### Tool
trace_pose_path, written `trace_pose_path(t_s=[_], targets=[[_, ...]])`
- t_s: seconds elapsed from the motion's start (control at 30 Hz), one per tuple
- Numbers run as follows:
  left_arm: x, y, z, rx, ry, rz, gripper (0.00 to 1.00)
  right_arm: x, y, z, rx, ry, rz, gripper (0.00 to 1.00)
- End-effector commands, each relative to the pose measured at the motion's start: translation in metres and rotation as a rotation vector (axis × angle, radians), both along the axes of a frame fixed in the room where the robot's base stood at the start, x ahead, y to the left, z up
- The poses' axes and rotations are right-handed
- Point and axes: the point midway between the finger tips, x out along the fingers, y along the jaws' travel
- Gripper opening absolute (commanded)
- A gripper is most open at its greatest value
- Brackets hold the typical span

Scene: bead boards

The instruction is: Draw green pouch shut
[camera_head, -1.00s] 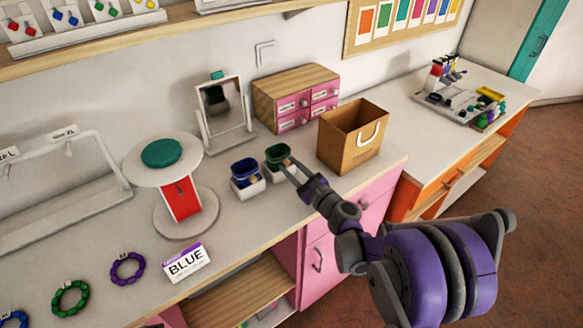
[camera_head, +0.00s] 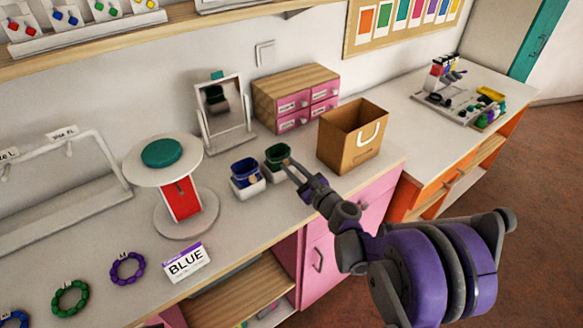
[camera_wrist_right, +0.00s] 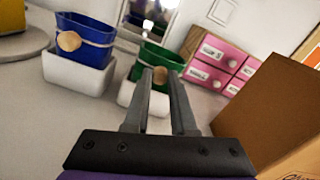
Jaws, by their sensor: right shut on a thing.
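The green pouch (camera_head: 277,152) stands upright and open-topped in a small white holder on the counter; it also shows in the right wrist view (camera_wrist_right: 152,57). A round tan toggle (camera_wrist_right: 160,76) sits on its front. My right gripper (camera_head: 287,163) reaches in from the right at the pouch's front. In the wrist view its fingers (camera_wrist_right: 161,80) are on either side of the toggle and shut on it, hiding part of it. My left gripper is not in view.
A blue pouch (camera_head: 244,168) with its own tan toggle stands in a white holder just left. A brown paper bag (camera_head: 340,150) is close on the right. A mirror (camera_head: 222,112) and a pink drawer box (camera_head: 283,99) stand behind.

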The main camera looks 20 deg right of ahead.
Motion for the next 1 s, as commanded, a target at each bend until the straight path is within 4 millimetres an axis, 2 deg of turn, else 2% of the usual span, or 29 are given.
trace_pose_path(t_s=[0.57,0.83,1.0], targets=[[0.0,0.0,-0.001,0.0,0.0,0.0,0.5,-0.002,-0.001,0.0,0.0,0.0,-0.001,0.0],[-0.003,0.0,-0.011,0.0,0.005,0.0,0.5,-0.038,-0.015,-0.002,0.0,0.001,-0.003,0.0],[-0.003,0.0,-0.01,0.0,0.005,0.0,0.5,-0.042,-0.015,0.0,0.0,0.0,0.0,0.0]])
